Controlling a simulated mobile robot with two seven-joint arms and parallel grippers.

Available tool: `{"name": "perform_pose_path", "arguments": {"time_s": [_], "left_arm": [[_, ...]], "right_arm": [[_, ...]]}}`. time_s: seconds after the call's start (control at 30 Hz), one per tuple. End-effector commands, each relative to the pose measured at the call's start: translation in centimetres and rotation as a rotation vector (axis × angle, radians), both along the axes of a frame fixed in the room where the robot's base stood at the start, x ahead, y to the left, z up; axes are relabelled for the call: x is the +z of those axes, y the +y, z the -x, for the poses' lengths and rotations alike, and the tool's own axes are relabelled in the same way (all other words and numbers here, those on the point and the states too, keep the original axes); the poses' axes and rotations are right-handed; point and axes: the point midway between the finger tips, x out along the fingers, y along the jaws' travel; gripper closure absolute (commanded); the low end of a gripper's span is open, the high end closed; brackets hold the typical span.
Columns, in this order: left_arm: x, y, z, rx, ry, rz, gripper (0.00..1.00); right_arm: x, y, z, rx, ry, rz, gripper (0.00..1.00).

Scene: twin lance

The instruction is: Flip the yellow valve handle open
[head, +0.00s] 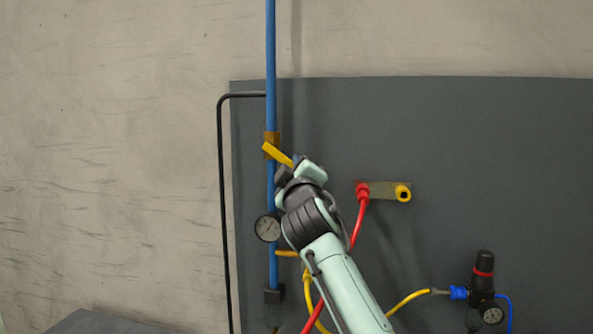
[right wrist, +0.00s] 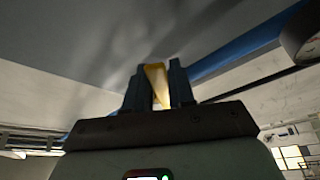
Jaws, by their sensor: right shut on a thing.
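The yellow valve handle (head: 276,153) slants down to the right from the brass valve body (head: 272,137) on the blue vertical pipe (head: 271,55). My right gripper (head: 290,167) is at the handle's lower right end. In the right wrist view the yellow handle (right wrist: 156,84) stands between the two dark fingers of my right gripper (right wrist: 156,88), which is shut on it. The fingers hide part of the handle. My left gripper is in neither view.
A round gauge (head: 267,228) sits on the pipe below the valve, close to my right arm. A red hose (head: 358,222) hangs from a bracket with a yellow fitting (head: 403,193). A black regulator (head: 483,285) is at lower right. The grey panel's upper right is clear.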

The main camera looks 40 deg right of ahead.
Motion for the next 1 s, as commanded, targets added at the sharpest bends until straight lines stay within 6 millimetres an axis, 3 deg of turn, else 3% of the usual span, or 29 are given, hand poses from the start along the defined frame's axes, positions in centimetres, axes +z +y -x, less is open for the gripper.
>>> {"name": "perform_pose_path", "arguments": {"time_s": [0.07,0.1,0.17,0.57,1.0], "left_arm": [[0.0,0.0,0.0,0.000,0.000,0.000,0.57],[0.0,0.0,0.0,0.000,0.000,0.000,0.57],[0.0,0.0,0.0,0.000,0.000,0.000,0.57],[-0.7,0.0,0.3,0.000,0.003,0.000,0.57],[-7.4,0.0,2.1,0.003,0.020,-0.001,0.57]], "right_arm": [[0.2,0.0,0.1,0.002,-0.006,0.001,1.00],[0.2,0.0,0.1,0.002,-0.006,0.001,0.70],[0.2,0.0,0.1,0.001,-0.006,0.000,0.55],[-0.2,0.4,0.6,0.003,-0.002,0.001,0.55],[-2.5,4.8,7.2,0.009,-0.004,-0.001,0.55]]}}
